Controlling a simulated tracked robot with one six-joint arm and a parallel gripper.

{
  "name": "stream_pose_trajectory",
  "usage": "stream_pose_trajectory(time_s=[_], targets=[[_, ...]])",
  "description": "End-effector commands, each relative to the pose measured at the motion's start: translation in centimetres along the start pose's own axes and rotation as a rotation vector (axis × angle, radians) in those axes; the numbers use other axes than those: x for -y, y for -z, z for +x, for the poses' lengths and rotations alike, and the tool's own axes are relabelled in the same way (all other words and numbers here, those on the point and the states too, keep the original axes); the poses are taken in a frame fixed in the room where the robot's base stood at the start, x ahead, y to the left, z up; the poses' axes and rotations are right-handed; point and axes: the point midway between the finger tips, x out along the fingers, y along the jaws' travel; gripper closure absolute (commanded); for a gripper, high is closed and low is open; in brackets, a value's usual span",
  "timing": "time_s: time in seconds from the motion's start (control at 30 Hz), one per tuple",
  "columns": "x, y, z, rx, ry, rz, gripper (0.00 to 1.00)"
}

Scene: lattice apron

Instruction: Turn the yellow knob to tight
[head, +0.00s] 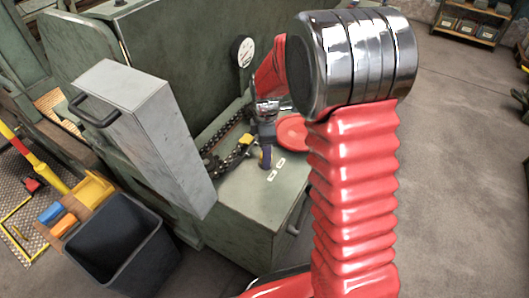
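A small yellow piece (245,140), probably the yellow knob, shows on the green bench top beside a dark chain. It is small and partly hidden, so its turn position cannot be read. My gripper (265,141) reaches down from the chrome wrist, right beside the yellow piece. I cannot tell whether it touches it, and its fingers are too small to judge open or shut. A dark blue-purple upright piece (265,157) stands just below the gripper. Two small white labels (272,175) lie on the bench top near it; their text is unreadable.
A dark chain (229,145) runs along the bench top (245,200). A grey metal box with a handle (160,130) stands at left, above a black bin (118,240). A round gauge (242,51) is behind. My red arm hides the bench's right side. Open floor (455,180) lies right.

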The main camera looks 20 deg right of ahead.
Motion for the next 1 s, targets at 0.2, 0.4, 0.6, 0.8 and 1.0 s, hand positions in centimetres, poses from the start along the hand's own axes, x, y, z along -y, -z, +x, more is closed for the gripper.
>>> stream_pose_trajectory(time_s=[0.2, 0.4, 0.6, 0.8, 1.0], targets=[[-0.1, 0.0, -2.0, -0.001, -0.004, 0.0, 0.49], [-0.1, 0.0, -5.3, -0.001, -0.005, 0.0, 0.49], [-0.1, 0.0, -8.8, -0.001, -0.005, 0.0, 0.49], [-0.1, 0.0, -11.9, -0.001, -0.004, 0.0, 0.49], [-0.1, 0.0, -13.5, -0.001, -0.002, 0.0, 0.49]])
